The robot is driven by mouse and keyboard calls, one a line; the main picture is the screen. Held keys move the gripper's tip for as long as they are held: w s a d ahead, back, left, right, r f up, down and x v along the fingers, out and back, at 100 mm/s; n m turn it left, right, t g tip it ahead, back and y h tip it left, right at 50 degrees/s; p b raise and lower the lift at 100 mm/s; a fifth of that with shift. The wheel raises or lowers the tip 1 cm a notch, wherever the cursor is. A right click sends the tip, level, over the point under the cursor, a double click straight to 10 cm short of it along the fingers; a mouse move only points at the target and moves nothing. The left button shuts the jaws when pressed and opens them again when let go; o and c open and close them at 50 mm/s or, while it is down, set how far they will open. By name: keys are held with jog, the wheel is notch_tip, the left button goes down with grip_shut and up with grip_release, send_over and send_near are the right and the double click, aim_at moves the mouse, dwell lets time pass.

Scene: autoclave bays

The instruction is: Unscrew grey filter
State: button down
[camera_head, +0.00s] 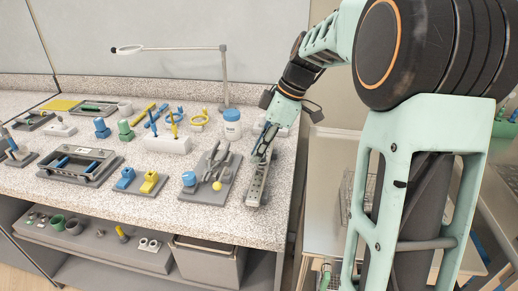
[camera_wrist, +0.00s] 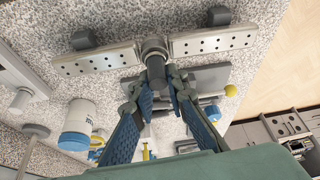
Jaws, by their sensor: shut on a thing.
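The grey filter (camera_wrist: 154,47) is a short dark grey cylinder in the wrist view. It stands in the middle of a long metal fixture, between two perforated metal plates (camera_wrist: 212,40). My gripper (camera_wrist: 160,80) has its two blue-padded fingers closed around its near end. In the head view, my gripper (camera_head: 265,141) reaches down to the fixture (camera_head: 257,186) near the right end of the speckled bench. The filter itself is hidden or too small to make out there.
A lamp stand (camera_head: 224,75) rises at the back. The bench's right edge is close by.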

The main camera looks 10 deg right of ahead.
jog(key=shift+a, duration=0.1)
jog(key=shift+n, duration=0.4)
jog(key=shift+r+p, duration=1.45)
jog(key=shift+r, duration=0.35)
